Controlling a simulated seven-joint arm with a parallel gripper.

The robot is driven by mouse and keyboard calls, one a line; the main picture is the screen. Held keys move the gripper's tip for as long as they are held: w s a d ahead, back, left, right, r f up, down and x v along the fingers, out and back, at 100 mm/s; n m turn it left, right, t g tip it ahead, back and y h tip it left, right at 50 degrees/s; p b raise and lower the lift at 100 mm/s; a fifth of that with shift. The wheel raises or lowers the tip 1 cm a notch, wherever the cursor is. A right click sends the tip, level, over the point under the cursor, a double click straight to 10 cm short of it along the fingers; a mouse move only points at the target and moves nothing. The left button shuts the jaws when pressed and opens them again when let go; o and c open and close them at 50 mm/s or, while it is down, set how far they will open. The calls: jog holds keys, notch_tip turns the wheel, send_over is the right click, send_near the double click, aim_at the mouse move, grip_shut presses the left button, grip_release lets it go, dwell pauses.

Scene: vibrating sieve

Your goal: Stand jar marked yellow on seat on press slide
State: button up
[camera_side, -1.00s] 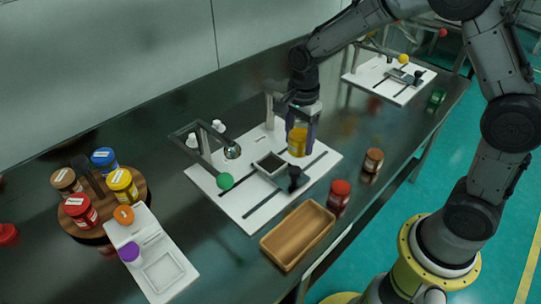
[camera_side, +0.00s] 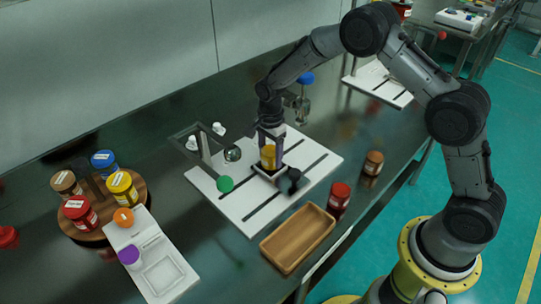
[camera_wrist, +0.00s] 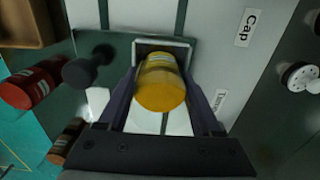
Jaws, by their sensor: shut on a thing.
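The yellow jar (camera_side: 268,157) is upright between the fingers of my gripper (camera_side: 269,140), which is shut on it. In the wrist view the yellow jar (camera_wrist: 162,82) shows its lid end to the camera, between the two fingers (camera_wrist: 160,100). The square, pale-rimmed seat (camera_wrist: 148,43) on the press slide is directly beneath it; in the side view the seat (camera_side: 259,172) is partly hidden by jar and fingers. The jar's base is at or just above the seat; I cannot tell whether it touches.
A black knob (camera_side: 290,181) stands close to the seat's right. The white press board (camera_side: 240,211) has a green ball (camera_side: 225,184). A wooden tray (camera_side: 298,237), red jar (camera_side: 339,197) and brown jar (camera_side: 373,163) stand in front. A round rack (camera_side: 139,190) holds several jars at left.

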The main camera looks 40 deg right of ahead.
jog(key=shift+f, duration=0.35)
jog(key=o, duration=1.4)
jog(key=shift+c, duration=0.2)
jog(key=shift+r, duration=0.1)
notch_tip(320, 180, up, 12)
jog(key=shift+r, duration=0.15)
jog(key=s+d+r+n+t, duration=0.1)
jog(key=s+r+n+t, duration=0.2)
jog(key=s+r+n, duration=0.75)
jog(key=s+r+n+t, duration=0.1)
jog(key=s+n, duration=0.2)
jog(key=s, duration=0.7)
jog(key=s+d+r+n+t, duration=0.1)
jog(key=s+n, duration=0.3)
jog(key=s, duration=0.7)
jog(key=shift+s+r+t, duration=0.3)
jog(key=shift+r, duration=0.3)
